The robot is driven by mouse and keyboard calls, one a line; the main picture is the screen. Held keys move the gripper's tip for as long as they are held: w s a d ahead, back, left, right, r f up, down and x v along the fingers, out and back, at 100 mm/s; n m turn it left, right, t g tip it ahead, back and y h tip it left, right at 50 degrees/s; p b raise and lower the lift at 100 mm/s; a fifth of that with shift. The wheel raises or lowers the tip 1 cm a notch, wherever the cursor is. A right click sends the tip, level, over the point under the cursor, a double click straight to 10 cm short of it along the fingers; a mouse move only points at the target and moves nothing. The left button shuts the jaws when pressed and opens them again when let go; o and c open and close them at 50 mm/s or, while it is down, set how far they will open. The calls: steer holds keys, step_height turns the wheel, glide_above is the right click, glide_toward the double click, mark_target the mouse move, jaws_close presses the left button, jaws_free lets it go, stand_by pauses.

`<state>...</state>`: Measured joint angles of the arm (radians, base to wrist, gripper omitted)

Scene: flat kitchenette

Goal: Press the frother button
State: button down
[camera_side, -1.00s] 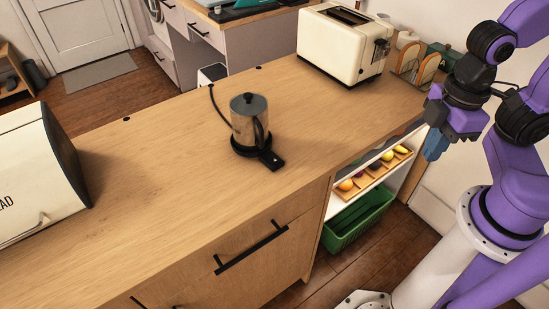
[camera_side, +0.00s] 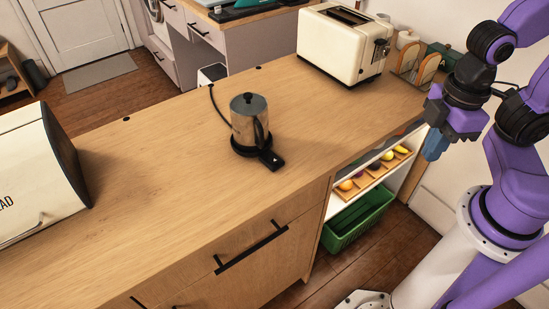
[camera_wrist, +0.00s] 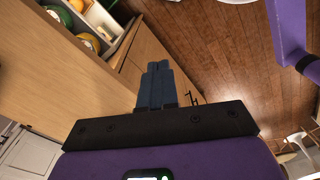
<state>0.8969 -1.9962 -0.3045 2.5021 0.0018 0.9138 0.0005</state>
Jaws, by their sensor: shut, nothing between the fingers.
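The frother (camera_side: 244,122) is a steel jug with a dark lid, standing upright on a black base in the middle of the wooden counter. The base's black tongue (camera_side: 272,160) points toward the front edge and bears a small light mark, which looks like the button. My gripper (camera_side: 436,147) is shut and empty, off the counter's right end, well to the right of the frother and apart from it. In the wrist view its blue fingers (camera_wrist: 157,84) are together. The frother does not show in the wrist view.
A cream toaster (camera_side: 344,44) and a toast rack (camera_side: 416,66) stand at the counter's far right. A cream bread bin (camera_side: 38,170) is at the left. A green crate (camera_side: 358,220) sits below a shelf of fruit. The counter around the frother is clear.

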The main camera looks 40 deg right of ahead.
stand_by(0.8)
steer(key=m+t+y, duration=0.5)
steer(key=m+t, duration=0.2)
steer(key=m, duration=0.8)
glide_above(279, 161)
steer(key=f, duration=0.2)
steer(key=shift+w, duration=0.1)
steer(key=shift+n, duration=0.3)
steer(key=shift+f, duration=4.35)
steer(key=shift+f, duration=0.1)
steer(key=shift+f, duration=0.3)
